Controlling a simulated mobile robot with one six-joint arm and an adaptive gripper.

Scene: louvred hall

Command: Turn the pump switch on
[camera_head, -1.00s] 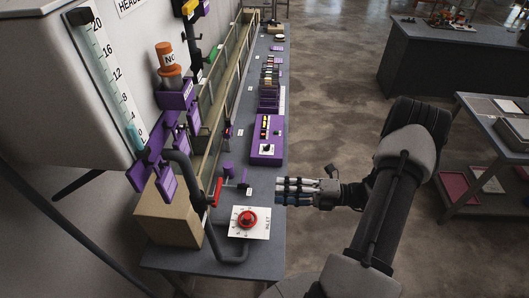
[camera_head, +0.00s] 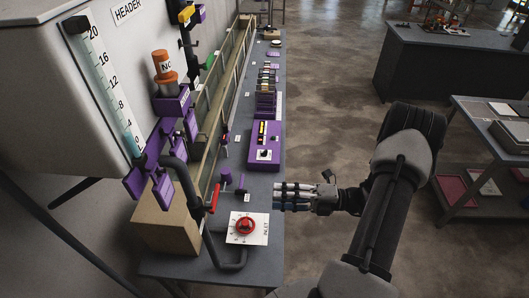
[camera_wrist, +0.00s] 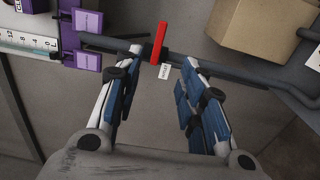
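A purple box (camera_head: 257,159) on the bench has yellow marks and a white plate (camera_head: 264,155) with a small dark knob. I cannot read its label, so I cannot tell if this is the pump switch, or which way it is set. My gripper (camera_head: 276,196) is at the bench's right edge, nearer to me than the purple box and apart from it. In the wrist view my gripper (camera_wrist: 160,78) has its blue-padded fingers spread with nothing between them. The purple box does not show clearly there.
A red dial (camera_head: 245,226) on a white plate sits at the bench's near end. A red lever (camera_head: 214,198) stands on the grey pipe; it also shows in the wrist view (camera_wrist: 158,43). A cardboard box (camera_head: 165,222) is at left. Open floor lies right of the bench.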

